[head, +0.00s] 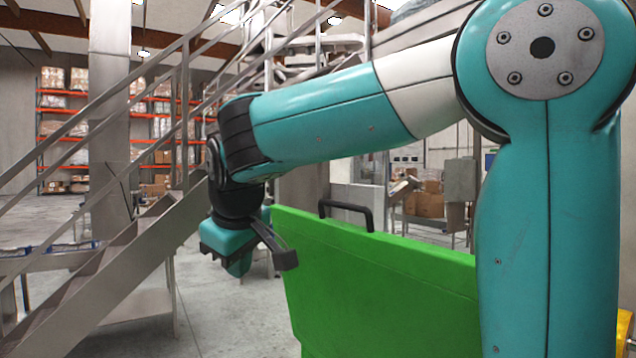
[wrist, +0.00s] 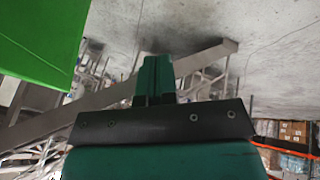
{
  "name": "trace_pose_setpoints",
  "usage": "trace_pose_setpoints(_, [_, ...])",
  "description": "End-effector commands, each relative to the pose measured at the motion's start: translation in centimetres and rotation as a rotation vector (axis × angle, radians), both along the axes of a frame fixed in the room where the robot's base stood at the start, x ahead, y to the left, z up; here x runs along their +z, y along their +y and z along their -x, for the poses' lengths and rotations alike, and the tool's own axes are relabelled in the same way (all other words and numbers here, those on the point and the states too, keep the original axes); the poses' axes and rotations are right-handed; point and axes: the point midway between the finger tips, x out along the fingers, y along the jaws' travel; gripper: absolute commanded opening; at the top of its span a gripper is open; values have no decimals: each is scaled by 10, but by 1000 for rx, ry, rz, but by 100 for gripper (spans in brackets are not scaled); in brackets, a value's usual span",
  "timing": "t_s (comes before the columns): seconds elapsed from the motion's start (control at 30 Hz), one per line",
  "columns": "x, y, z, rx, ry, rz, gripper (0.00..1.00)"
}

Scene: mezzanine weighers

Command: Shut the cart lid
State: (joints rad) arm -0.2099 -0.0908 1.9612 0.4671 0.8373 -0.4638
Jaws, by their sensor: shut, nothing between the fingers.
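The cart lid (head: 385,285) is a large green panel standing raised and steeply tilted in the head view. A black handle (head: 346,207) sits on its top edge. My gripper (head: 240,266) hangs just left of the lid's upper left corner, apart from the handle. Its fingers are together and hold nothing. In the wrist view my gripper (wrist: 154,75) shows as a closed teal finger pair, and the green lid (wrist: 40,40) fills the upper left corner. The cart body below the lid is out of view, and my arm covers the lid's right part.
A metal staircase with railings (head: 120,250) rises on the left. Orange-beamed shelves (head: 70,110) with boxes stand at the back left. Cardboard boxes (head: 428,200) stand behind the lid. Open concrete floor (head: 235,315) lies between the stairs and the lid.

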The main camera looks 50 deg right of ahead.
Motion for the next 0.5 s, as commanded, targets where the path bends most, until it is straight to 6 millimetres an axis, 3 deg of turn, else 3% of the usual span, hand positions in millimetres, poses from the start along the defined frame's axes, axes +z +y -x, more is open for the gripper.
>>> trace_pose_setpoints(0.03, [41,-24,-14,-93,-36,47,0])
trace_pose_setpoints(0.1, [80,-54,-21,-218,-66,98,0])
trace_pose_setpoints(0.2, [121,-83,-19,-379,-89,136,0])
trace_pose_setpoints(0.33, [152,-101,-8,-528,-98,141,0])
trace_pose_setpoints(0.5, [163,-108,1,-617,-97,133,0])
